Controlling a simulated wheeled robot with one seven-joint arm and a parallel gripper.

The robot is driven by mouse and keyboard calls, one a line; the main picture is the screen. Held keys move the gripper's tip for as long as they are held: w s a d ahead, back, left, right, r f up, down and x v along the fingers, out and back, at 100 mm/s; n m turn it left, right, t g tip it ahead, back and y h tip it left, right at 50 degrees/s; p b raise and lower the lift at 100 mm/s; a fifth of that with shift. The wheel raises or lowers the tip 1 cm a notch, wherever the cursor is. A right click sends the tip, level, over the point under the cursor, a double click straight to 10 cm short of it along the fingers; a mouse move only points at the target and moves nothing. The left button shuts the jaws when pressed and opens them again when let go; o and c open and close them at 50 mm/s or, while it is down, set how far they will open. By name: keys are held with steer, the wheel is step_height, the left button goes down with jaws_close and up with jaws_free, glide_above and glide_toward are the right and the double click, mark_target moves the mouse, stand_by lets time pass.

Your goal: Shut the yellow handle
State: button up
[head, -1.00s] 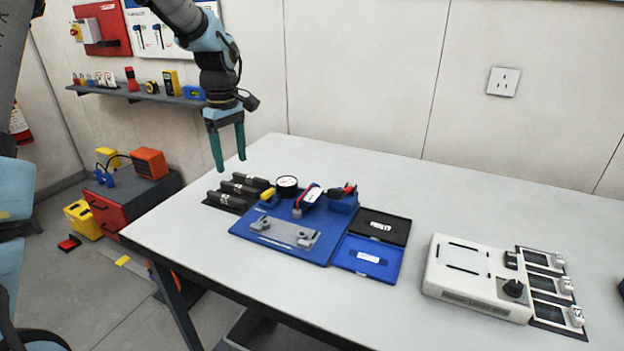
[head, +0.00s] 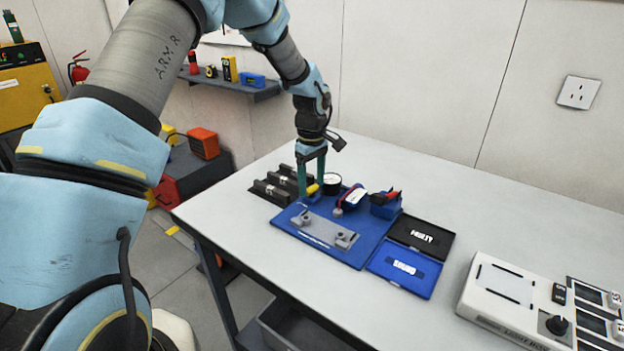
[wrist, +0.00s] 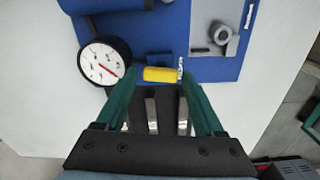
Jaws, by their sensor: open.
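The yellow handle (head: 312,189) is a short yellow grip on the blue fixture board (head: 355,252), beside the round gauge (head: 332,183). In the wrist view the yellow handle (wrist: 159,74) lies crosswise just beyond and between my fingertips, with its right end at a small metal part. My gripper (head: 311,190) points down at the board's back left corner, its green fingers apart. In the wrist view my gripper (wrist: 157,85) is open with nothing clamped. The left finger is close to the gauge (wrist: 105,62). Whether a finger touches the handle I cannot tell.
Dark blocks (head: 273,190) stand behind and left of my gripper. A grey plate (head: 318,229) with clamps lies on the board. Black and blue trays (head: 419,236) and a white box (head: 515,305) are to the right. The table's back right is clear.

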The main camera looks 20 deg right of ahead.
steer(key=shift+f, duration=0.2)
steer(key=c, duration=1.1)
